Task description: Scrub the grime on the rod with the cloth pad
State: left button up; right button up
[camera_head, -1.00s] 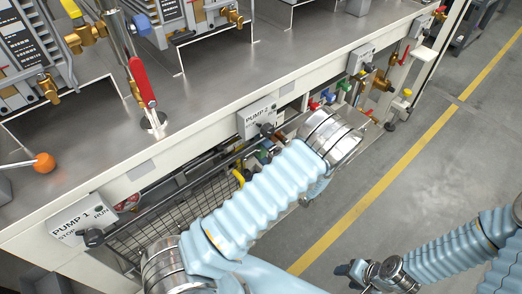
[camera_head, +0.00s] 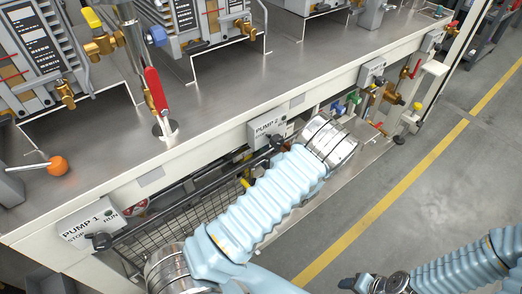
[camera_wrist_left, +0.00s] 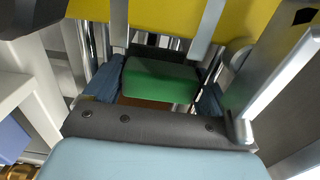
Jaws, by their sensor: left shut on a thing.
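In the left wrist view my left gripper (camera_wrist_left: 158,88) is shut on a green block-like pad (camera_wrist_left: 160,80), which appears to be the cloth pad. Dark blue finger parts stand on both sides of it. In the head view my left arm reaches toward the lower front of the bench, and its gripper is hidden there. Shiny upright metal bars show behind the pad in the left wrist view. I cannot tell which one is the rod, or see any grime.
A steel bench (camera_head: 235,95) carries pumps with brass valves (camera_head: 102,45). A red lever (camera_head: 156,90) and an orange knob (camera_head: 57,166) stand on it. A wire mesh basket (camera_head: 165,232) hangs below. A broad yellow part (camera_wrist_left: 170,15) lies close above the pad. Floor at right is open.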

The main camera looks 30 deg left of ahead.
pick_arm(q)
jog(key=shift+b+x, duration=0.3)
jog(key=shift+x, duration=0.7)
jog(key=shift+d, duration=0.1)
